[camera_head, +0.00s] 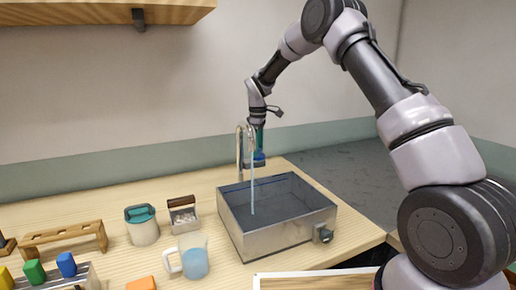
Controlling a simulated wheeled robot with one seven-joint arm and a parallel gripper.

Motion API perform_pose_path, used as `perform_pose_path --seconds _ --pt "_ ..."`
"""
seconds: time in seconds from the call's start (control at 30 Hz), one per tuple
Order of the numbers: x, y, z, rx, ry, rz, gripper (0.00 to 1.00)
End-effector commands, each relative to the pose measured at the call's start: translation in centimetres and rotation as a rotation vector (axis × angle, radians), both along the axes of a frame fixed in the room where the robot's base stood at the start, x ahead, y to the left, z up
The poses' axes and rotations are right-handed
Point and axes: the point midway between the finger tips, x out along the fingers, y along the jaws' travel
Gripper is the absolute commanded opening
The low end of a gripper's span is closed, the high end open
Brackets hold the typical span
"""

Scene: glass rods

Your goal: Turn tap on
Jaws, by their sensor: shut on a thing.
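The metal tap (240,150) has a curved spout and stands at the back left edge of the grey sink (228,220). A thin, pale blue stream (252,195) runs straight down from the spout into the sink. My gripper (258,154) points down just right of the spout, at the sink's back edge. It is shut at a small blue part there, which looks like the tap's handle. The fingers and what lies between them are small and partly hidden by the spout and stream.
Left of the sink are a measuring jug (195,263) with blue liquid, a teal-lidded jar (142,228), a small metal box (182,217) and a wooden rack (65,236). Coloured blocks lie at front left. A shelf (90,14) overhangs the upper left.

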Motion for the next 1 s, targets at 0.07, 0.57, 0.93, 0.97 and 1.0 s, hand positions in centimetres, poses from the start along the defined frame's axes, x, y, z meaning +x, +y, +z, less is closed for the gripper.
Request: perform_pose_path --seconds 0.07,0.57,0.93,0.97,1.0 --pt "0.09 -0.07 0.09 0.002 -0.002 0.072 0.10" --pt "0.08 -0.01 0.09 0.001 -0.002 0.513 0.10" --pt "0.10 -0.01 0.12 0.000 -0.003 0.694 0.10" --pt "0.11 -0.02 0.12 0.000 -0.004 0.702 0.10" --pt "0.11 -0.02 0.12 -0.001 -0.004 0.711 0.10"
